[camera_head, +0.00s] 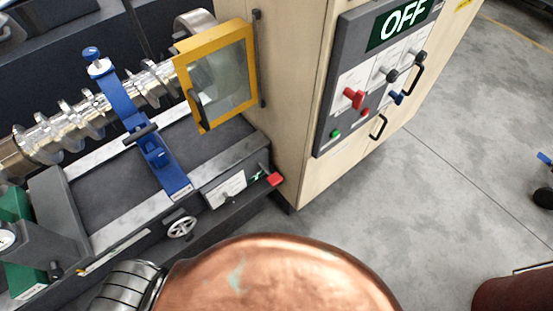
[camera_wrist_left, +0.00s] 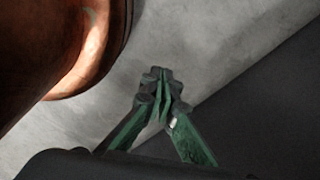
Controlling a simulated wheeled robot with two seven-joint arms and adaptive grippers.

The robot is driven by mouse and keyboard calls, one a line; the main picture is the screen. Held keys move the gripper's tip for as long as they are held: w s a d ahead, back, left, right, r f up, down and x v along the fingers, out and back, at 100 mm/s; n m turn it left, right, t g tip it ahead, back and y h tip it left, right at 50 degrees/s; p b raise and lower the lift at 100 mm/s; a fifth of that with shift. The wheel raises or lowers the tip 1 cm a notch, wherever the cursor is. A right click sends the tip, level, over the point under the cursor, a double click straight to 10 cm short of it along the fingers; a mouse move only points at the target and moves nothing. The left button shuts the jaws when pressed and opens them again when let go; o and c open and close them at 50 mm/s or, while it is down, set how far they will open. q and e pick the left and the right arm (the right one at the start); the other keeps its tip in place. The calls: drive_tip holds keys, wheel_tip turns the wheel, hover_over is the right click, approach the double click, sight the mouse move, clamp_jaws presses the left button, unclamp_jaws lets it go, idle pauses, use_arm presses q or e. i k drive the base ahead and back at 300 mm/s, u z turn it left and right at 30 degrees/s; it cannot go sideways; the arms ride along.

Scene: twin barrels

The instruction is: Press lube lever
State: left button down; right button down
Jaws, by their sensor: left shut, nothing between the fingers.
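Several levers show in the head view, and their labels are too small to read, so I cannot tell which is the lube lever. A red-handled lever (camera_head: 274,179) sticks out at the machine's front right corner. A red lever (camera_head: 353,98), a black lever (camera_head: 389,75) and a blue lever (camera_head: 396,97) are on the control panel (camera_head: 335,75) under an OFF display. My left gripper (camera_wrist_left: 163,76), green with dark tips, is shut and empty over grey floor in the left wrist view. It touches no lever. My right gripper is not in view.
A yellow-framed guard (camera_head: 222,75) stands beside the cabinet. A handwheel (camera_head: 181,227) sits on the machine's front. Grey floor (camera_head: 440,180) is open right of the cabinet; a dark red object (camera_head: 512,293) is lower right.

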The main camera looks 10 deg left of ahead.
sight(274, 179)
drive_tip(key=z, duration=1.3)
drive_tip(key=k, duration=0.9)
drive_tip(key=u, duration=1.25)
